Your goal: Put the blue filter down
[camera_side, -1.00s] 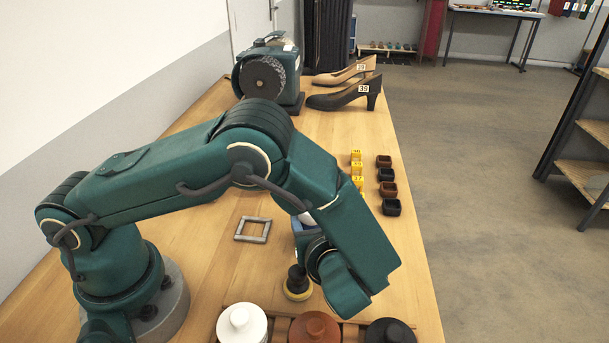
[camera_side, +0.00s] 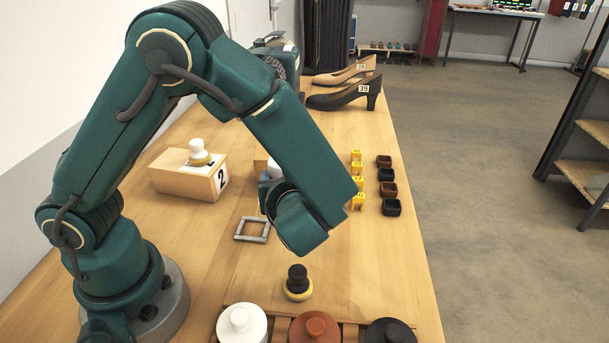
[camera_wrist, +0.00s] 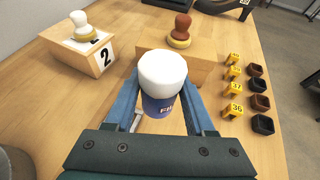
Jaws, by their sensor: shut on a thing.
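The blue filter (camera_wrist: 158,106) is a small blue cylinder with a thick white top and pale lettering on its side. In the wrist view my gripper (camera_wrist: 163,112) is shut on it, one blue finger on each side. The filter looks upright, and its bottom is partly hidden. In the side view only a bit of its white top (camera_side: 273,169) shows beside my arm. My gripper there is mostly hidden behind my wrist, near a grey square frame (camera_side: 267,238) that lies flat and looks empty on the table.
A wooden block marked 2 (camera_side: 185,186) carries a white-knobbed brush; a brown-knobbed one (camera_wrist: 181,30) stands on another block. A black-knobbed brush (camera_side: 298,280) stands nearer. White, brown and black jars line the front. Numbered yellow tags (camera_side: 357,201) and small cups (camera_side: 391,207) sit right.

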